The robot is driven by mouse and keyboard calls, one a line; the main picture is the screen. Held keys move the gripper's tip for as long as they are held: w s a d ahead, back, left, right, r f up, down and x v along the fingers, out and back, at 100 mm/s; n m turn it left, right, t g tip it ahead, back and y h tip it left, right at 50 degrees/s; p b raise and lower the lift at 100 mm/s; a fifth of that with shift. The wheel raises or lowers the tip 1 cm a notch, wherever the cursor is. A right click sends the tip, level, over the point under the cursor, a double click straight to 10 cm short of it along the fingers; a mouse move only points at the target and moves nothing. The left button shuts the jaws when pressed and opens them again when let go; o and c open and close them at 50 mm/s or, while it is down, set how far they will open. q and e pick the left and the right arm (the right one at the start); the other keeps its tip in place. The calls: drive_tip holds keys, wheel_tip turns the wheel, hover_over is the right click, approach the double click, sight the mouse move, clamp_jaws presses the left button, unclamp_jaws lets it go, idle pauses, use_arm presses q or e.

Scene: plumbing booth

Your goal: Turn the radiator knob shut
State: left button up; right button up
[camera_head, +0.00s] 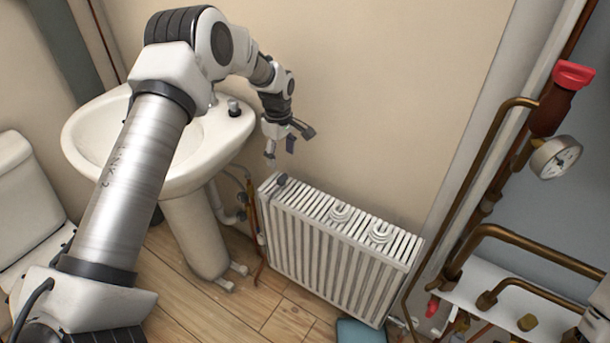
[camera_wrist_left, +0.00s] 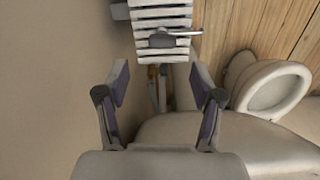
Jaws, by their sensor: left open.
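The white ribbed radiator (camera_head: 335,250) stands against the wall. A small dark grey knob (camera_head: 281,180) sits at its top left end. In the left wrist view, a grey knob with a bright lever-like bar (camera_wrist_left: 165,39) shows over the radiator slats (camera_wrist_left: 160,12). My left gripper (camera_head: 281,150) is above the radiator's left end, pointing down, apart from the knob. In the left wrist view its two fingers (camera_wrist_left: 160,82) are spread wide with nothing between them. My right gripper is not seen.
A white washbasin (camera_head: 185,140) stands left of the radiator, close to my left arm. Two white coils (camera_head: 380,232) lie on the radiator top. Wall space above the radiator is free.

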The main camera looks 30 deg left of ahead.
sight(282, 176)
use_arm(q)
wheel_tip(282, 176, down, 7)
drive_tip(key=shift+d+f, duration=0.1)
drive_tip(key=shift+s+f, duration=0.1)
drive_tip(key=c, duration=1.1)
